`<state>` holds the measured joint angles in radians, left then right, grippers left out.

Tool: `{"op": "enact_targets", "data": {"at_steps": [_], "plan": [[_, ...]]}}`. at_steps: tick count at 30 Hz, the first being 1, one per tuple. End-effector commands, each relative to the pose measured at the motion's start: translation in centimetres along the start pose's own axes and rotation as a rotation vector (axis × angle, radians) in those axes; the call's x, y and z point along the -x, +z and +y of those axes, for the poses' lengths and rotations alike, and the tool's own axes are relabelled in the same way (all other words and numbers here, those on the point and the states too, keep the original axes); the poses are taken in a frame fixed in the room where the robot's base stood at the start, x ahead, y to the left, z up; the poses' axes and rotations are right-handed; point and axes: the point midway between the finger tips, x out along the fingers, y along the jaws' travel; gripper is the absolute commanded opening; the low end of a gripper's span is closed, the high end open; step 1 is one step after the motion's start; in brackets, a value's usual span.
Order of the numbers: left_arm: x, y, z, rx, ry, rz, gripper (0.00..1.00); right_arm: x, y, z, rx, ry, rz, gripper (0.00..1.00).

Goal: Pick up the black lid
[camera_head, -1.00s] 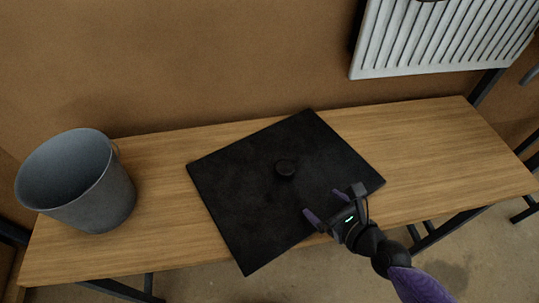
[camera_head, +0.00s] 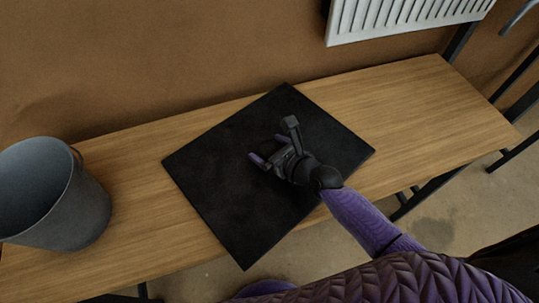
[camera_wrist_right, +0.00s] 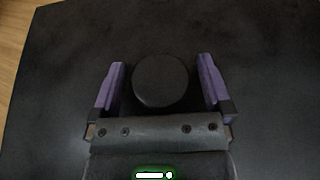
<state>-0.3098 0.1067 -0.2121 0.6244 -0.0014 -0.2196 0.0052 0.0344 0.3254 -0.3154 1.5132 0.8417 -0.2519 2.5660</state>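The black lid (camera_head: 215,170) is a flat square plate lying askew on the wooden bench, with a near corner over the front edge. Its round black knob (camera_wrist_right: 161,81) sits between the two purple fingers of my right gripper (camera_head: 267,149) in the right wrist view. The fingers stand apart with a small gap on each side of the knob, so the gripper is open. In the head view the knob is hidden or lost against the gripper. My left gripper is not in view.
A grey bucket (camera_head: 88,205) stands on the left end of the wooden bench (camera_head: 425,105). A white radiator (camera_head: 390,18) hangs on the brown wall at the upper right. The bench right of the lid is clear.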

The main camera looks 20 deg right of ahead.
Motion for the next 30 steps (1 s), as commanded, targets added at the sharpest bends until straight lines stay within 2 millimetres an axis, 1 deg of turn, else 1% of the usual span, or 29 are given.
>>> {"op": "enact_targets", "data": {"at_steps": [1, 2, 3, 5, 6, 11, 12, 14, 22, 24, 26, 30], "plan": [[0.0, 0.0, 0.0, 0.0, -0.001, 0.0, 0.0, 0.0, 0.0, 0.0, 0.0, 0.0, 0.0, 0.89], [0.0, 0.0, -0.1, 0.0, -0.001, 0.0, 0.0, 0.0, 0.0, 0.0, 0.0, 0.0, 0.0, 0.83], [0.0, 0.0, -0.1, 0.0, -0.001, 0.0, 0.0, 0.0, 0.0, 0.0, 0.0, 0.0, 0.0, 0.75], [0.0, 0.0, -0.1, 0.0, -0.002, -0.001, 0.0, 0.0, 0.0, 0.0, 0.0, 0.0, 0.0, 0.62], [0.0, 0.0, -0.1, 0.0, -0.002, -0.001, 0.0, 0.0, 0.0, 0.0, 0.0, 0.0, 0.0, 0.53], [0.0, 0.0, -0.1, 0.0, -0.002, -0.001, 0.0, 0.1, 0.0, 0.0, 0.0, 0.0, 0.0, 0.2], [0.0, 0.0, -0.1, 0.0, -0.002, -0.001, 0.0, 0.1, 0.0, 0.0, 0.0, 0.0, 0.0, 0.11], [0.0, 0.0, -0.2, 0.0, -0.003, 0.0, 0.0, 0.1, 0.0, 0.0, 0.001, 0.0, 0.0, 0.0], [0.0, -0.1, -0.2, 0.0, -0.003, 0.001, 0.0, 0.1, 0.1, 0.0, 0.001, -0.001, -0.002, 0.0], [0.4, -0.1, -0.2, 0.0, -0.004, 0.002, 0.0, 0.2, 0.5, 0.0, 0.0, -0.001, -0.003, 0.0], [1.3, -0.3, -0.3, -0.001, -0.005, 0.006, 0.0, 0.7, 1.7, 0.0, -0.001, -0.001, -0.006, 0.0], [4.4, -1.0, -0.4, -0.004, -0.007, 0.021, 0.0, 2.3, 5.6, 0.0, -0.002, -0.002, -0.009, 0.0]]}}
